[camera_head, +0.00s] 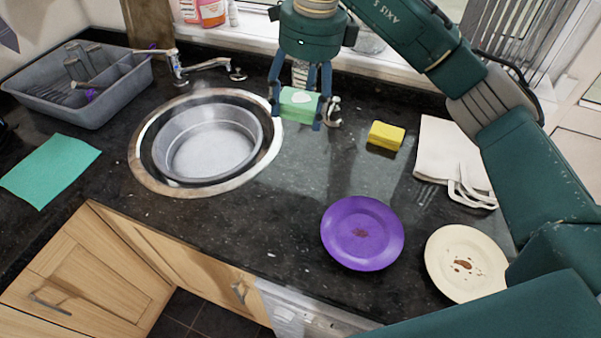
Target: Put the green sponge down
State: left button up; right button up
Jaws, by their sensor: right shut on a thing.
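The green sponge (300,104) is held between the fingers of my right gripper (298,108). The gripper points down and is shut on the sponge, over the dark counter (275,225) just right of the round sink (205,145). I cannot tell for certain whether the sponge touches the counter or is a little above it. My left gripper is not in view.
A yellow sponge (386,135) and a white cloth bag (437,150) lie to the right. A stained purple plate (350,248) and a stained cream plate (443,282) are in front. A grey rack (110,112), a tap (177,65) and a green cloth (50,170) are left.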

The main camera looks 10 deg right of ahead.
jog(key=p, duration=0.4)
send_over(299, 179)
notch_tip(299, 179, down, 16)
jog(key=shift+s+d+r, duration=0.1)
jog(key=shift+d+r, duration=0.05)
notch_tip(299, 179, down, 4)
jog(key=shift+p, duration=0.65)
jog(key=shift+f, duration=0.3)
jog(key=o, duration=1)
jog(key=shift+r, duration=0.1)
